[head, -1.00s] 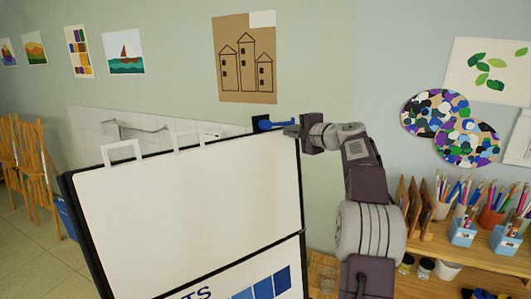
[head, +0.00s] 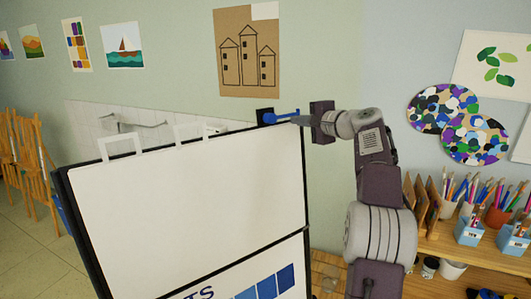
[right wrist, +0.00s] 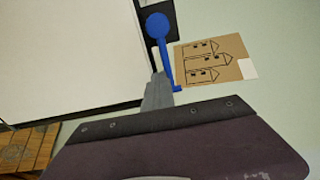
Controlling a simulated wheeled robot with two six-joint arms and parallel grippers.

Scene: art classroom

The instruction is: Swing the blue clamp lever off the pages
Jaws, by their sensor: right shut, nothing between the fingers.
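The blue clamp lever (head: 284,118) is at the top right corner of the flip-chart board, by a black block (head: 264,114). It lies nearly level in the head view. In the right wrist view its round blue end (right wrist: 157,25) is at the top and its bar runs down to the fingertips. The white pages (head: 190,195) cover the board's front. My right gripper (head: 305,120) is shut and empty at the lever's right end; the fingertips (right wrist: 158,88) overlap the bar's lower end there, and I cannot tell if they touch. My left gripper is not in view.
Two white loops (head: 120,147) stand on the board's top edge. A wooden shelf (head: 470,249) with pencil pots is at the right, near my right arm. Wooden easels (head: 30,160) stand at the far left. The wall behind carries pictures.

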